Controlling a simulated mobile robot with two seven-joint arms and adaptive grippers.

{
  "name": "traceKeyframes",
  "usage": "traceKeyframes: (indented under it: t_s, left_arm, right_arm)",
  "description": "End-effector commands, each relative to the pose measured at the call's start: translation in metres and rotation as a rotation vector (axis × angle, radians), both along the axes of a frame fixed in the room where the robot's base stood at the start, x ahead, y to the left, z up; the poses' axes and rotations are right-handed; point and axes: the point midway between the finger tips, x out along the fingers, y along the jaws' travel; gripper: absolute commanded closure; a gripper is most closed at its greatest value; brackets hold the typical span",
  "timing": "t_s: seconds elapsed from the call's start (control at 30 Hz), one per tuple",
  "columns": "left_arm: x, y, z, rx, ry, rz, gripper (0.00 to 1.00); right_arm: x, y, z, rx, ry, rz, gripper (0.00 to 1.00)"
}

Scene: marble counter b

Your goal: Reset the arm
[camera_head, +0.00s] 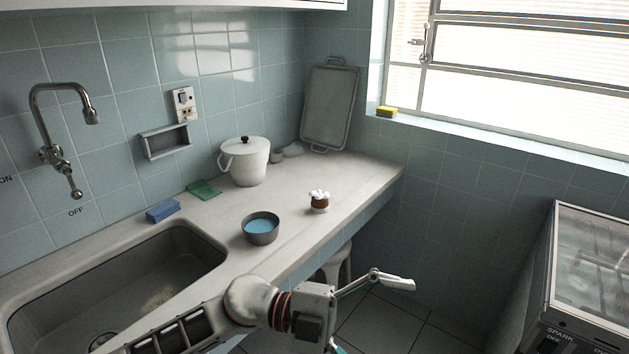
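One arm comes in from the bottom left, over the front edge of the sink and counter. Its gripper, my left gripper (376,315), hangs in front of the counter over the floor. One finger reaches out to the right and the other points down to the bottom of the picture, so it is spread open. Nothing shows between the fingers. The lower fingertip is partly cut off by the frame edge. My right gripper is not in view.
The counter (290,230) holds a bowl with blue contents (261,228), a small brown cake with white topping (319,202), a white lidded pot (245,162), a blue sponge (162,211) and a green cloth (203,190). A sink (120,285) lies left; a stove (585,280) stands right.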

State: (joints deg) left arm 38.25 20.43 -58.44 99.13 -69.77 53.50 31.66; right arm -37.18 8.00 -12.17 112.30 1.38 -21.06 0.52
Motion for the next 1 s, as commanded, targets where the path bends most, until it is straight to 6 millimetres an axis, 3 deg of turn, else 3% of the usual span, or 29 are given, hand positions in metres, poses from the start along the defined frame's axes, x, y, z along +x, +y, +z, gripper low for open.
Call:
traceKeyframes:
  t_s: [0.1, 0.2, 0.37, 0.5, 0.67, 0.77, 0.9, 1.0]
  left_arm:
    - [0.017, 0.004, 0.015, -0.17, 0.112, 0.155, 0.05]
    - [0.039, 0.018, 0.017, -0.28, 0.209, 0.311, 0.05]
    - [0.079, 0.059, -0.006, -0.389, 0.374, 0.588, 0.05]
    - [0.104, 0.109, -0.055, -0.412, 0.532, 0.845, 0.05]
    - [0.106, 0.175, -0.137, -0.357, 0.72, 1.133, 0.05]
    - [0.09, 0.215, -0.192, -0.288, 0.833, 1.288, 0.05]
    - [0.05, 0.265, -0.264, -0.163, 0.98, 1.466, 0.05]
    - [0.017, 0.293, -0.304, -0.072, 1.066, 1.557, 0.05]
  right_arm:
    - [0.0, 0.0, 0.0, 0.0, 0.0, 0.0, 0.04]
    - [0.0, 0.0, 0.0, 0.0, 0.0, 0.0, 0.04]
    - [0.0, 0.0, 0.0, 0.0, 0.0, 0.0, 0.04]
    - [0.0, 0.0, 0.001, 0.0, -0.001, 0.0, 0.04]
    - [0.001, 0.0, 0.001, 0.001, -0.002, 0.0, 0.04]
    - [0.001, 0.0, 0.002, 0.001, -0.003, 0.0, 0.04]
    - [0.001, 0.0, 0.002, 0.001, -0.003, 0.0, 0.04]
    - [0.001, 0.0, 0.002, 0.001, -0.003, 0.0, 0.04]
